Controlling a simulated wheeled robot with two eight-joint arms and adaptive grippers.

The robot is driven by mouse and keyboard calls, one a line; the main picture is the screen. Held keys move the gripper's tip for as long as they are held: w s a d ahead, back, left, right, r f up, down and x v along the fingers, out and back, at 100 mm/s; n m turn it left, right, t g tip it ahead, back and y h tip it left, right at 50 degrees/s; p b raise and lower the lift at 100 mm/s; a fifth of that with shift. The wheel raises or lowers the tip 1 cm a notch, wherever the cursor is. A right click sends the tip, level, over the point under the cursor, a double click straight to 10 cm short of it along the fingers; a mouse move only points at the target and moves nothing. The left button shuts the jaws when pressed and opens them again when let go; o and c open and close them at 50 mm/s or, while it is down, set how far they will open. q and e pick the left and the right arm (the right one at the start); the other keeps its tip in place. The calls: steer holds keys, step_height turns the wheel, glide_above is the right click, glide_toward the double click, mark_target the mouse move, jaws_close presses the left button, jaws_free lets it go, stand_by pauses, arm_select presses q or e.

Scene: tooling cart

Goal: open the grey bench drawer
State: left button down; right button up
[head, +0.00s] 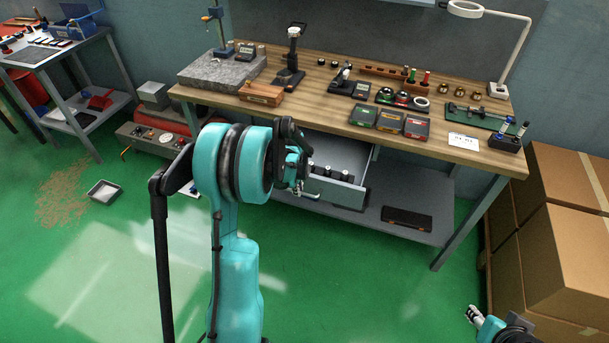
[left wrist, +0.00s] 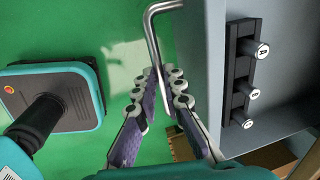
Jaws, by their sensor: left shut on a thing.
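The grey bench drawer (head: 342,155) hangs under the wooden workbench and stands pulled out, with its inside showing. In the left wrist view its grey front panel (left wrist: 203,75) is on the right, and its bent metal handle (left wrist: 153,45) runs down between my fingers. My left gripper (head: 303,178) is at the drawer front, and in the left wrist view the gripper (left wrist: 163,80) is shut on the handle. My arm hides part of the drawer's left side. My right gripper (head: 472,316) is low at the right edge of the head view, far from the drawer; its finger opening is too small to tell.
A black holder with several pegs (left wrist: 240,75) sits inside the drawer. The wooden benchtop (head: 320,95) carries tools and small boxes. A lower shelf (head: 370,222) holds a black case (head: 407,218). Cardboard boxes (head: 560,240) stand at the right. The green floor (head: 340,290) in front is clear.

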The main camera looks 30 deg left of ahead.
arm_select(q)
steer(key=shift+s+d, duration=0.25)
steer(key=shift+s, duration=0.8)
steer(key=shift+s+d, duration=0.2)
steer(key=shift+s, duration=0.85)
steer(key=c, duration=1.9)
jaws_free()
steer(key=r, duration=0.4)
steer(key=s+r, duration=0.1)
steer(key=r, duration=0.3)
steer(key=s+r, duration=0.1)
steer(key=r, duration=0.2)
steer(key=shift+d+r, duration=0.25)
steer(key=shift+r, duration=0.15)
